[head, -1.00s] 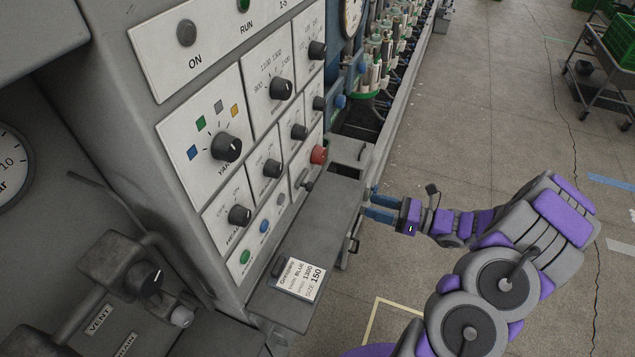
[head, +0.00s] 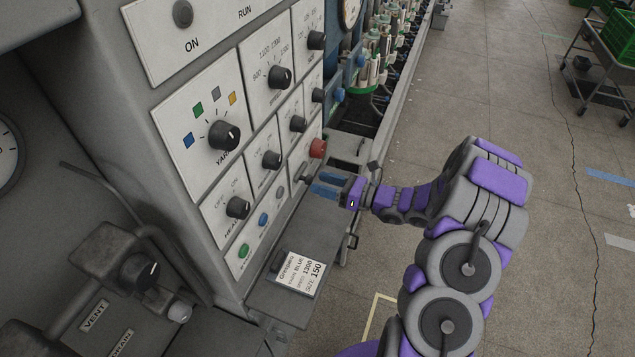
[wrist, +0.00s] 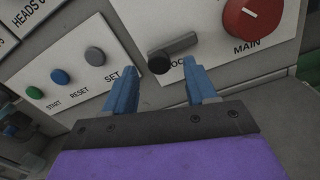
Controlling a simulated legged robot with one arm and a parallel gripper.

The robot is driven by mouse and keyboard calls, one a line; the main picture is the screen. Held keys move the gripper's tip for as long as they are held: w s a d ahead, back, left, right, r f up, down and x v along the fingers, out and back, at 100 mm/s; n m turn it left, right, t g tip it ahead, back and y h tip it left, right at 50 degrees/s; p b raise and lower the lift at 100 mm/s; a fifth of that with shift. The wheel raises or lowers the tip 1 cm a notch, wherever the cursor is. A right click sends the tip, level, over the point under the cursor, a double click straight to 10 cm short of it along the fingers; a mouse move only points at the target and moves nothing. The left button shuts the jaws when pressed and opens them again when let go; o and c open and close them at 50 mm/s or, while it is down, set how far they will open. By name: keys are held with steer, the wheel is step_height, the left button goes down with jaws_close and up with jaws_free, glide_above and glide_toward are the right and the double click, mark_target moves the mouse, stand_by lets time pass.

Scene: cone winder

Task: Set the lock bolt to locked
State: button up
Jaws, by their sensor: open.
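The lock bolt (wrist: 178,50) is a dark grey bar with a round black knob at its left end, on a white panel in the wrist view. The bar slants up to the right, above the right fingertip. Its label is partly hidden by the bolt and finger; only "OC" shows clearly. My gripper (wrist: 156,70) is open with blue fingers, and the knob appears between the fingertips; I cannot tell whether they touch it. In the head view my gripper (head: 317,182) is close to the panel, by the small dark bolt (head: 306,171).
A red MAIN knob (wrist: 253,16) sits right of the bolt. SET (wrist: 95,56), RESET (wrist: 61,76) and START (wrist: 35,92) buttons are at left. A grey ledge (head: 290,245) with a printed card (head: 301,272) juts out below. Open floor lies right.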

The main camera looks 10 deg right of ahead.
steer(key=shift+x, duration=1.1)
steer(key=shift+c, duration=0.3)
jaws_close()
